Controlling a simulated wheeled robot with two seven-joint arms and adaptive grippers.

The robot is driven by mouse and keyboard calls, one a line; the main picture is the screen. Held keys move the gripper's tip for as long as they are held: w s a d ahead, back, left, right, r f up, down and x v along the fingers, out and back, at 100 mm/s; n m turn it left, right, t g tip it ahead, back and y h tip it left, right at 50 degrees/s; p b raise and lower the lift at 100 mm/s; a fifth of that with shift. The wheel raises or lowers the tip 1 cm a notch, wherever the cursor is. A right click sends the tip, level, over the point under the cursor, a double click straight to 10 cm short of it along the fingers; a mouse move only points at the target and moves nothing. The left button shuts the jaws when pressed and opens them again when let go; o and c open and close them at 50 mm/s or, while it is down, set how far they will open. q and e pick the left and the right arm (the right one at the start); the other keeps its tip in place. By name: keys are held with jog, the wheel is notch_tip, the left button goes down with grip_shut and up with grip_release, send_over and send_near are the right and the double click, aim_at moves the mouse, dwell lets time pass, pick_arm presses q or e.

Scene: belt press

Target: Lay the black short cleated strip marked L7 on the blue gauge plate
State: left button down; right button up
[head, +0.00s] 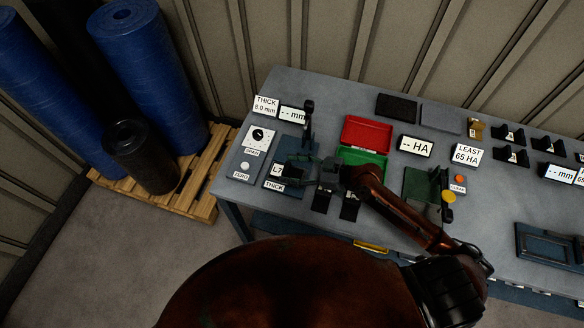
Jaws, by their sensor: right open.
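The blue gauge plate (289,146) lies at the left end of the grey bench, partly hidden by my right gripper. A black strip with a white L7 mark (277,169) shows at the plate's front, left of the gripper. Most of the strip is hidden, and I cannot tell how much of it rests on the plate. My right gripper (298,168) reaches in from the right, low over the plate and beside the mark. It is open, with its fingers pointing left. My left gripper is not in view.
A dark upright gauge post (308,118) stands behind the gripper. A dial panel (259,137) is to the left. A red bin (367,132) and a green bin (362,157) stand to the right. Dark labelled pieces (350,208) lie near the front edge.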

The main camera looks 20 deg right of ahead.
jog(key=shift+r, duration=0.1)
jog(key=shift+s+d, duration=0.1)
jog(key=shift+d, duration=0.1)
jog(key=b+v, duration=0.2)
jog(key=v, duration=0.9)
jog(key=shift+s+d+r, duration=0.15)
jog(key=shift+r, duration=0.15)
